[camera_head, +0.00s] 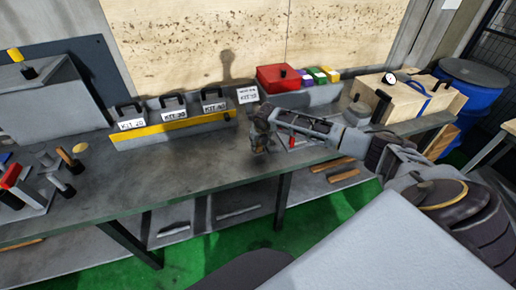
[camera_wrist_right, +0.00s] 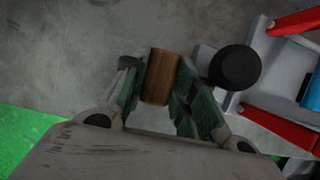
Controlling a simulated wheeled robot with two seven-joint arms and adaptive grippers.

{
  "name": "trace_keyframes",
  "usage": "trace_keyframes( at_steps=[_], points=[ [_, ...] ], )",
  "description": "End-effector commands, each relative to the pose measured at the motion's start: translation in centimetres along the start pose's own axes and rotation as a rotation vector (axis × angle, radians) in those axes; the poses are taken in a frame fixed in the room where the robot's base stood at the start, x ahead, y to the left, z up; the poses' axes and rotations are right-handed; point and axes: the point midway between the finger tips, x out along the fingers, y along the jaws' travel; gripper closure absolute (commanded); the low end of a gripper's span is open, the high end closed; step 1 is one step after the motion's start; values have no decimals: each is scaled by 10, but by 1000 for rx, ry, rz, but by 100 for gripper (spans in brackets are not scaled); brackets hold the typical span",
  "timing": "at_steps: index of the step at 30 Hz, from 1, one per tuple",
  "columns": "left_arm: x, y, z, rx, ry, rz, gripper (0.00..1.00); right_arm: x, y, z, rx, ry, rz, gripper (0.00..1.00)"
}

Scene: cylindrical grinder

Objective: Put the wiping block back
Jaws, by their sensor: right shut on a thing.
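In the head view my right gripper (camera_head: 261,140) is over the workbench (camera_head: 190,165), near its front edge and pointing down. In the wrist view the right gripper (camera_wrist_right: 160,88) is shut on a brown wooden block (camera_wrist_right: 161,76), which I take to be the wiping block. Its top face shows between the two green-padded fingers. The block itself is hidden by the gripper in the head view. I cannot tell whether it touches the bench. My left gripper is not in view.
A grey holder with red handles (camera_wrist_right: 270,118) and a black knob (camera_wrist_right: 235,67) stands just right of the gripper. Kit boxes (camera_head: 173,108) on a yellow-edged strip and a red box (camera_head: 278,78) line the back. The bench's middle left is clear.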

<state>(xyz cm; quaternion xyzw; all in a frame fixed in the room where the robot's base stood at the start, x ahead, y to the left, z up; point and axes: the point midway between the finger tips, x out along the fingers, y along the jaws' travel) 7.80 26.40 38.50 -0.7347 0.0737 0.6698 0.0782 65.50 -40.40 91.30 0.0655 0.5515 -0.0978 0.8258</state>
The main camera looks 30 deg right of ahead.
Motion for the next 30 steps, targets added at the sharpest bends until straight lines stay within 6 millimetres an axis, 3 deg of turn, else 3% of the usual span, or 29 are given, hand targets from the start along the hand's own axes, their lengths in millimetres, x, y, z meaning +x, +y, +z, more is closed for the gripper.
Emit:
trace_keyframes(
  at_steps=[12, 26, 27, 30],
  points=[
    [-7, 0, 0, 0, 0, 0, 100, 30, 0, -13, -1, 1, -1, 94],
    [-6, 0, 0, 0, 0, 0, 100, 34, 0, -15, -1, 0, 0, 94],
    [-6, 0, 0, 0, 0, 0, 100, 34, 0, -15, -1, 0, 0, 67],
    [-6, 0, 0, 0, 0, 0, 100, 34, 0, -15, -1, 0, 0, 54]
  ],
)
